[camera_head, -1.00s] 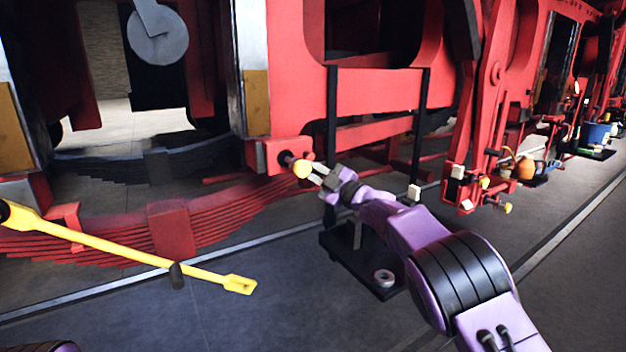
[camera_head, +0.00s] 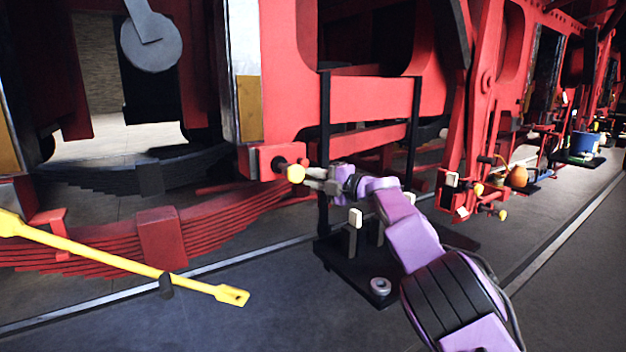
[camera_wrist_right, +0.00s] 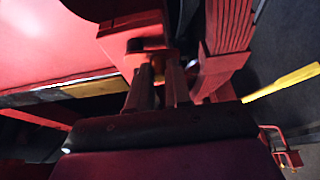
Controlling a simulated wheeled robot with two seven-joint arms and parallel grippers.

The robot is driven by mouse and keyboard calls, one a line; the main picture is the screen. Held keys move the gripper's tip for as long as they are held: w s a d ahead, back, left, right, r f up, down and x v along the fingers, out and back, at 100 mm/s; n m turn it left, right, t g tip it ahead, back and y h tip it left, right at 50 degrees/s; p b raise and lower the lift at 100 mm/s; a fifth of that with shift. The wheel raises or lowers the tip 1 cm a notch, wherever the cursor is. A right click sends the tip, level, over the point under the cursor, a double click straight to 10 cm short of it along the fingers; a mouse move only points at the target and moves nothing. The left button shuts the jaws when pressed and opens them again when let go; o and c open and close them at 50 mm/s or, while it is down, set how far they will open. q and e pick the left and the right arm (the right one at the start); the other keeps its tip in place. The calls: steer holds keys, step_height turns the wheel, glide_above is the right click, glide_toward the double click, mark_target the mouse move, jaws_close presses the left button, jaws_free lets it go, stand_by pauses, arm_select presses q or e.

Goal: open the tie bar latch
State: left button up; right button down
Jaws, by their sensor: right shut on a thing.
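A yellow ball knob (camera_head: 296,174) sticks out on a short dark stem from a red block (camera_head: 258,160) on the frame, just right of the leaf spring. It appears to be the latch handle; the latch's state cannot be told. My right gripper (camera_head: 310,179) comes in from the right and is shut on the knob, its fingers roughly level. In the right wrist view my two fingers (camera_wrist_right: 160,88) reach toward the red block (camera_wrist_right: 140,48); the knob is hidden there. My left gripper is not in view.
A long yellow bar (camera_head: 110,257) with a forked end slants across the lower left, before the red leaf spring (camera_head: 160,235). A black stand (camera_head: 345,265) with upright pegs stands under my right arm. More yellow knobs (camera_head: 502,214) are on red linkage at right.

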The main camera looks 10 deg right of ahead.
steer(key=shift+f, duration=0.1)
stand_by(0.3)
steer(key=c, duration=1.1)
jaws_free()
steer(key=shift+o, duration=0.2)
steer(key=shift+s+d, duration=0.15)
steer(key=shift+d, duration=0.05)
steer(key=b+v, duration=0.5)
steer(key=v, duration=0.5)
